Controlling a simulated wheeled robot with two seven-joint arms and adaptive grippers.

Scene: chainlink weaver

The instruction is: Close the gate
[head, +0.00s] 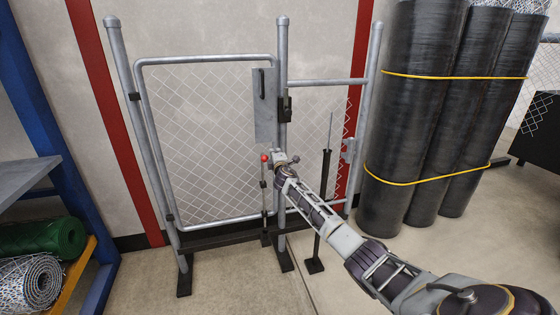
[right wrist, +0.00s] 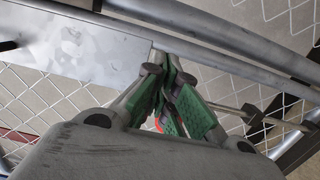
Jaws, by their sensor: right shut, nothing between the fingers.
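The gate (head: 204,58) is a grey tube frame with chain-link mesh, hung beside the left post (head: 122,75). Its free edge lies at or very near the middle post (head: 282,65); I cannot tell whether it is latched. A metal plate with a dark handle (head: 264,105) is on that edge, beside a dark latch (head: 286,106) on the post. A red knob (head: 264,157) tops a rod below the plate. My right gripper (head: 277,157) is shut and empty, just right of the knob. In the right wrist view, its green-padded fingers (right wrist: 172,85) meet near the plate's edge (right wrist: 90,50). My left gripper is out of view.
Tall black rolls (head: 410,120) with yellow straps stand at the right. A thin upright rod on a black stand (head: 324,190) is right of the middle post. A blue rack (head: 55,130) with mesh rolls is at the left. Floor in front is clear.

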